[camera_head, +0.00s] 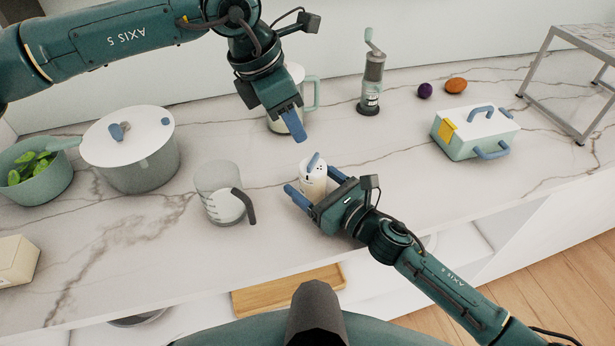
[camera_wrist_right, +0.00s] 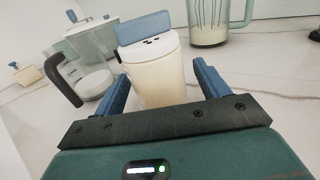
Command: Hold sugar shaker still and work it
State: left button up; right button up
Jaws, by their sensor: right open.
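The sugar shaker (camera_head: 314,186) is a cream-white upright cylinder on the marble counter, with a blue flap on its lid. In the right wrist view the shaker (camera_wrist_right: 160,78) stands between the two blue fingers, with gaps on both sides. My right gripper (camera_head: 312,181) is open around the shaker's body, not closed on it. My left gripper (camera_head: 297,132) hangs above and behind the shaker, its blue fingers pointing down and apart from the lid. Its fingers overlap in the head view, so I cannot see whether they are open.
A measuring jug (camera_head: 218,190) with a dark handle stands left of the shaker. A lidded pot (camera_head: 140,170) and a green pan (camera_head: 45,185) are farther left. Behind are a blender-like jug (camera_head: 298,75) and a grinder (camera_head: 371,85). A handled box (camera_head: 478,135) stands at right.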

jog(key=shift+x, duration=0.8)
jog(key=shift+c, duration=0.2)
